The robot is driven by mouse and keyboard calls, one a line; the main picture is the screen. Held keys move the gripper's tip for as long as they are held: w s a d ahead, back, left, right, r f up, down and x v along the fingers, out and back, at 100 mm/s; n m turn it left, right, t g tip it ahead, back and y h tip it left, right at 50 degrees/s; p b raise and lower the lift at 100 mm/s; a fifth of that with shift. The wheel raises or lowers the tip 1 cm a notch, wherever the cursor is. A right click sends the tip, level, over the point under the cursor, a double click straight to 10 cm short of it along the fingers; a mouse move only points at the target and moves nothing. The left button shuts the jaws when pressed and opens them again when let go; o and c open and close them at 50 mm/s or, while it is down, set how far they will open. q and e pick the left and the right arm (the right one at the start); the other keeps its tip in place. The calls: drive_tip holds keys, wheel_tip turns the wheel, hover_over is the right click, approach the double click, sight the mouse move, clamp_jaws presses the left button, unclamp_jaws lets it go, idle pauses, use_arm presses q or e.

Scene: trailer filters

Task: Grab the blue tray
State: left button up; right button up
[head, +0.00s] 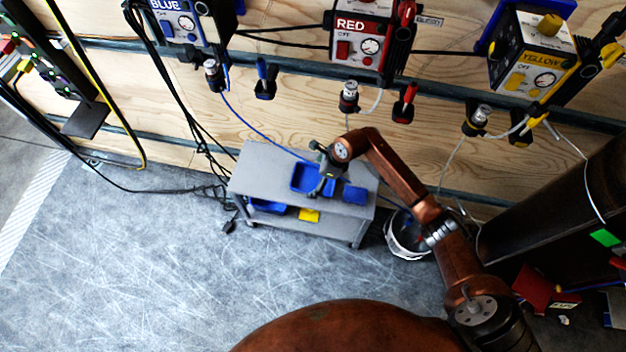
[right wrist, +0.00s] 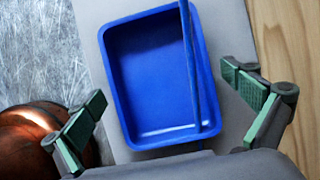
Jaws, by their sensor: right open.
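The blue tray (head: 306,178) lies on the top of a grey cart (head: 262,165), left of a smaller blue item (head: 355,195). My left gripper is not in view.
The cart's lower shelf holds a yellow item (head: 309,215) and a blue item (head: 268,206). A white bucket (head: 408,240) stands right of the cart. Blue, red and yellow units hang on the wooden wall with cables. The floor at left is clear.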

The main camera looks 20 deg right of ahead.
drive_tip(key=shift+c, duration=0.7)
drive_tip(key=c, duration=1.1)
drive_tip(key=shift+r, duration=0.1)
